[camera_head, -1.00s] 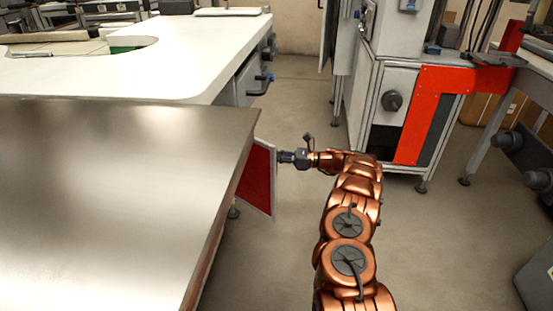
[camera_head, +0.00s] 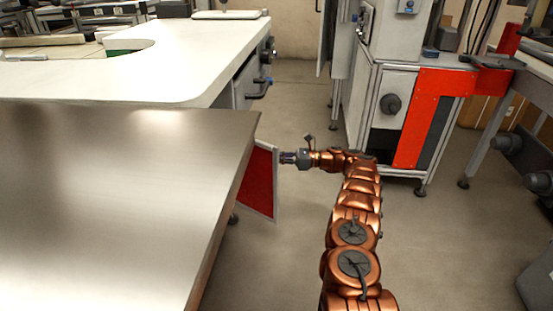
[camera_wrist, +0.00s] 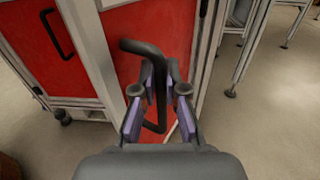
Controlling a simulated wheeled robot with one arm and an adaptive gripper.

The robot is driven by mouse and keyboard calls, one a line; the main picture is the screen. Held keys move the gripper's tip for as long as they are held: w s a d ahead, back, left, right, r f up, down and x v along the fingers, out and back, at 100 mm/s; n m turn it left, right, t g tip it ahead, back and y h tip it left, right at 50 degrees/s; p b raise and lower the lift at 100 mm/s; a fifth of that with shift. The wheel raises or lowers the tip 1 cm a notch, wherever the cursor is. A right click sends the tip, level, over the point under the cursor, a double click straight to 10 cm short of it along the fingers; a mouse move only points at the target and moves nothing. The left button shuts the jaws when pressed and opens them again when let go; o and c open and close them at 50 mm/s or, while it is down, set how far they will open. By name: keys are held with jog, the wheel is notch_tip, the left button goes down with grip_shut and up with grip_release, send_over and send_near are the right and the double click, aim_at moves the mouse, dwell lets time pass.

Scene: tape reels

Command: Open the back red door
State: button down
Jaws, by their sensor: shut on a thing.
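The red door (camera_head: 259,181) with a pale frame sticks out from under the metal-topped table in the head view, at an angle to it. In the wrist view the red door panel (camera_wrist: 180,30) fills the upper middle, with a black bar handle (camera_wrist: 142,48) on it. My gripper (camera_head: 289,157) is at the door's outer edge in the head view. In the wrist view my gripper (camera_wrist: 157,100) has its purple-padded fingers on both sides of the handle and is shut on it. The handle's lower part is partly hidden between the fingers.
A second red panel (camera_wrist: 50,45) with its own black handle (camera_wrist: 58,34) is at the left of the wrist view. The metal table (camera_head: 110,200) stands left of my arm. A machine with an orange-red bracket (camera_head: 425,110) stands right. Open floor (camera_head: 300,240) lies between.

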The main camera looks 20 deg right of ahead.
jog(key=shift+a, duration=0.15)
jog(key=c, duration=1.2)
grip_release()
jog(key=v, duration=0.7)
jog(key=shift+d, duration=0.35)
jog(key=shift+r, duration=0.1)
jog(key=shift+s, duration=0.1)
jog(key=shift+c, duration=0.4)
